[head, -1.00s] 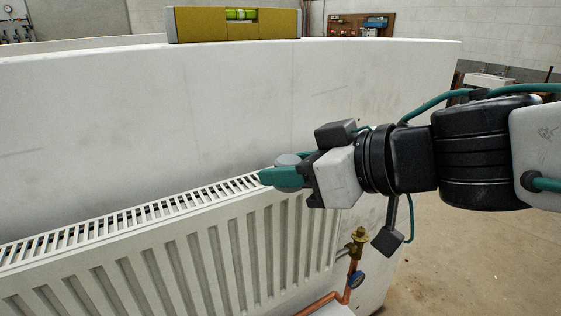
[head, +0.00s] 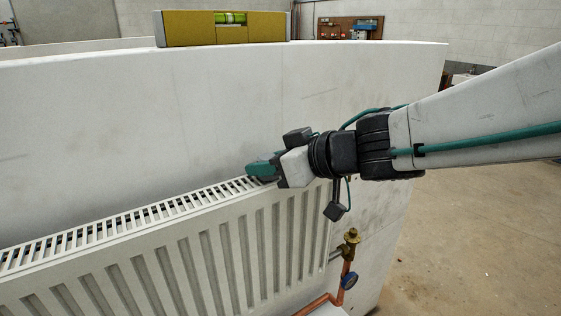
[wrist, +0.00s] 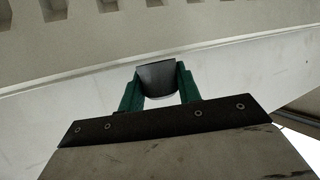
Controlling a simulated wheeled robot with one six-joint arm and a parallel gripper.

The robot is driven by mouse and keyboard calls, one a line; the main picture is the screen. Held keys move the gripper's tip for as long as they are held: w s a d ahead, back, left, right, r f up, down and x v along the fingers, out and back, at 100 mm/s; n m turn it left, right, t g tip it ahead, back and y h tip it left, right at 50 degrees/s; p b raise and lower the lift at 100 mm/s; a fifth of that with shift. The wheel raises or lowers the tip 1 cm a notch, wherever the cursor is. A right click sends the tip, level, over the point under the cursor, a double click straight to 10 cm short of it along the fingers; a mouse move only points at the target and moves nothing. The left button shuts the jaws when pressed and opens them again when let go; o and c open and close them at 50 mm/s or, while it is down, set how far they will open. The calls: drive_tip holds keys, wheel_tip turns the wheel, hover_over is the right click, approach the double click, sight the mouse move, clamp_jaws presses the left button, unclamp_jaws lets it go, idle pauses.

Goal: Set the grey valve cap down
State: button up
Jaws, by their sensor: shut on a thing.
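The grey valve cap (wrist: 157,80) sits between the two green fingers in the wrist view, its sides against them. My gripper (head: 262,168) is shut on it, and the fingers also show in the wrist view (wrist: 159,72). In the head view the gripper is just over the right end of the radiator's slotted top (head: 120,222), close to the white wall. The cap is mostly hidden there by the fingers. I cannot tell whether it touches the top. The brass valve (head: 350,241) stands bare below and to the right of the gripper.
A yellow spirit level (head: 222,28) lies on top of the curved white wall (head: 130,120) behind the radiator. Copper pipe (head: 342,288) with a blue-handled fitting (head: 349,282) runs below the valve. The slotted top left of the gripper is clear. Open floor (head: 470,240) lies to the right.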

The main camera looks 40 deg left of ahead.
drive_tip(key=shift+f, duration=0.15)
drive_tip(key=o, duration=0.9)
